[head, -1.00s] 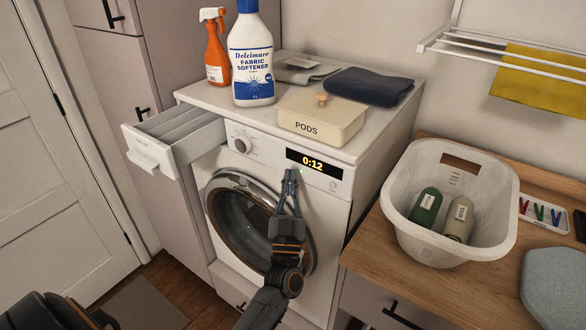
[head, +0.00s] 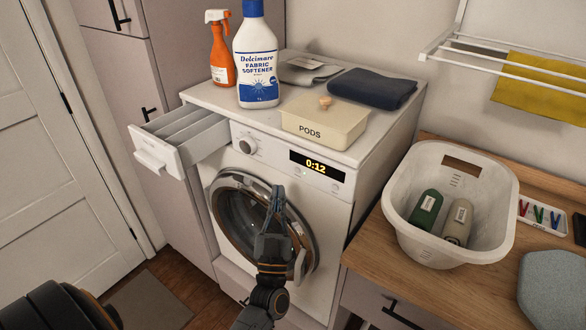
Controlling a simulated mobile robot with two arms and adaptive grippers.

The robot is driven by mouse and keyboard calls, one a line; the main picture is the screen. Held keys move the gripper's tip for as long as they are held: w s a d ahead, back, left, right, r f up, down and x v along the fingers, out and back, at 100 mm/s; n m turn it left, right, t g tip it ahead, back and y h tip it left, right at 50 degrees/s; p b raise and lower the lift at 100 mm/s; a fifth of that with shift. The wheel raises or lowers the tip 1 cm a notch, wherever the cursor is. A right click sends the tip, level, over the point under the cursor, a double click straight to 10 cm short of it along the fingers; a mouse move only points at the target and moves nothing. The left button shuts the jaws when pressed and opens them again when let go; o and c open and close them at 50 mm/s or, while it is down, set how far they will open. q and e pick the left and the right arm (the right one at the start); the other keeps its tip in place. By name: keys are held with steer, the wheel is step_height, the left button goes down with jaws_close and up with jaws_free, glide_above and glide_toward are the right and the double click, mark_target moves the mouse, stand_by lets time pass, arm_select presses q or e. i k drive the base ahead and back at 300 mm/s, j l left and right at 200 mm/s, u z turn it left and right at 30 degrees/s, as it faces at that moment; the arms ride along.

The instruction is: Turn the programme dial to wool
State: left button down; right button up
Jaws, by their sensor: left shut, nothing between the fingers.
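The programme dial (head: 246,145) is a round white knob on the front panel of the white washing machine (head: 218,165), left of the lit display (head: 317,164), which reads 0:12. The marks around the dial are too small to read, so its setting cannot be told. My left gripper (head: 277,190) is shut and empty. It points up in front of the round door, below and to the right of the dial and apart from it. It covers part of the door. My right gripper is not in view.
The detergent drawer (head: 158,150) stands pulled out left of the dial. A fabric softener bottle (head: 256,62), an orange spray bottle (head: 221,58), a pods box (head: 322,122) and folded cloths (head: 371,88) are on top. A white basket (head: 400,215) stands on the right counter.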

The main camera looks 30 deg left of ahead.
mark_target(247, 145)
steer(key=u, duration=1.3)
steer(key=j+z, duration=0.25)
steer(key=z, duration=0.15)
steer(key=j+z, duration=0.4)
steer(key=i+l, duration=0.05)
steer(key=l, duration=0.05)
